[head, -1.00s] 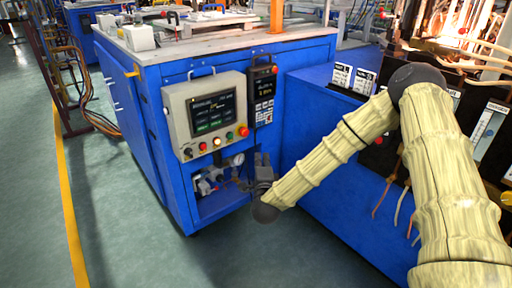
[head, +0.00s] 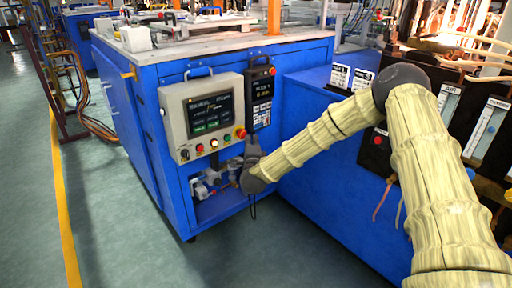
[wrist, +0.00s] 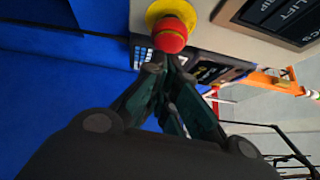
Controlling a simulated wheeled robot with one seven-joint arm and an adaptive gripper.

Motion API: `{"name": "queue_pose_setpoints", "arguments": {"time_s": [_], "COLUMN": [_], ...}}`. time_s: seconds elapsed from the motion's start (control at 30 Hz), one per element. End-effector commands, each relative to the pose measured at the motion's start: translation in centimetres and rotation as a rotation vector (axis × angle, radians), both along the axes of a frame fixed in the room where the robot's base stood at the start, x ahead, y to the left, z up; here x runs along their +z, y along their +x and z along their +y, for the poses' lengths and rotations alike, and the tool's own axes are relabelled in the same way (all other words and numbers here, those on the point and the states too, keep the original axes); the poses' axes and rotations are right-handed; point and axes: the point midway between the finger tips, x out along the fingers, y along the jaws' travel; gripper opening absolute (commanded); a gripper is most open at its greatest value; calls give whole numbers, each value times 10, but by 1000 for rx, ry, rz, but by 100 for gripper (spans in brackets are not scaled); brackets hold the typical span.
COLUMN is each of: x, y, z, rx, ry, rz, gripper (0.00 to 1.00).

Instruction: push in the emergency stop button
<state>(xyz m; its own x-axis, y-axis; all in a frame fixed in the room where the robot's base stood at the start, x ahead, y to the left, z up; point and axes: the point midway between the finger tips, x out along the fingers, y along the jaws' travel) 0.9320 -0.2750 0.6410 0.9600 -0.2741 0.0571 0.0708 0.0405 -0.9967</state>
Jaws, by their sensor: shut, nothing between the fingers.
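The emergency stop button (head: 240,133) is red on a yellow collar, at the lower right corner of a grey control panel (head: 177,104). In the wrist view the button (wrist: 172,35) is large, at top centre, with its yellow ring behind it. My gripper (head: 252,140) is shut and empty, just right of and slightly below the button in the head view. In the wrist view my fingertips (wrist: 167,60) meet at the lower edge of the red cap. I cannot tell whether they touch it.
The panel has a screen (head: 210,114) and smaller buttons and lamps along its lower edge. A black keypad unit (head: 260,95) hangs right beside it on the blue cabinet (head: 128,98). An open recess with fittings (head: 205,187) lies below.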

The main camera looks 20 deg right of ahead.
Motion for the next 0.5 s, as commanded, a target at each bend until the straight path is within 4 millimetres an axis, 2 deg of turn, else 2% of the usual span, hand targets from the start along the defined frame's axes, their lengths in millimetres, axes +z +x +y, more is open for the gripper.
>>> {"name": "queue_pose_setpoints", "arguments": {"time_s": [0.5], "x": [0], "y": [7], "z": [4], "rx": [1], "ry": [-1], "rz": [0], "gripper": [0]}}
